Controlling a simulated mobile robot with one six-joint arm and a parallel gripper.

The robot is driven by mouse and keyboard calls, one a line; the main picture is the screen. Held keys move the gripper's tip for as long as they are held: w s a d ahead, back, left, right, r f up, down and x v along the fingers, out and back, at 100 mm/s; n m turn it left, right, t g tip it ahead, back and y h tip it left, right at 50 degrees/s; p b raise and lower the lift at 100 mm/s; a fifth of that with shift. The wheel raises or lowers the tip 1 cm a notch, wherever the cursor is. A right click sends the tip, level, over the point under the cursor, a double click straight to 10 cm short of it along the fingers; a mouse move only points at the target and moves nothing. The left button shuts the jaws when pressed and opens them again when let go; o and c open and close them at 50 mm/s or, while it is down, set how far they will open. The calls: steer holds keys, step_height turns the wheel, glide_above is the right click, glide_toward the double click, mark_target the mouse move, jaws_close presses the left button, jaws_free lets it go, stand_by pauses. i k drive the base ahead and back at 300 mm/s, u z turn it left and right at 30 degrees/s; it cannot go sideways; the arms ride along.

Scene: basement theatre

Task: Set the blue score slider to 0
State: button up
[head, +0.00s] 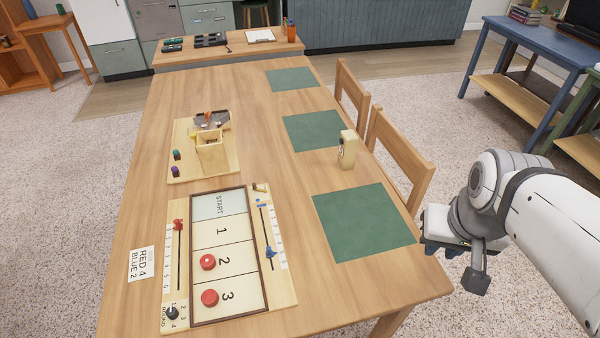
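The blue score slider (270,252) is a small blue knob on a dark slot along the right side of the wooden game board (285,290). It sits toward the near end of the slot. A white number scale (277,238) runs beside the slot; its digits are too small to read. A small blue mark (259,202) shows near the slot's far end. My gripper (455,262) hangs beyond the table's right edge, well to the right of the board and apart from the slider.
A red slider (178,224) is on the board's left. Red pucks (209,298) lie on spaces 2 and 3. A card (141,264) reads RED 4, BLUE 2. A cream object (347,150) stands beyond the bare green mat (365,222). Chairs (402,158) line the right edge.

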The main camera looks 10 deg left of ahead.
mark_target(269, 252)
steer(key=z, duration=0.05)
steer(key=k, duration=0.9)
steer(key=u, duration=0.95)
steer(key=i, duration=1)
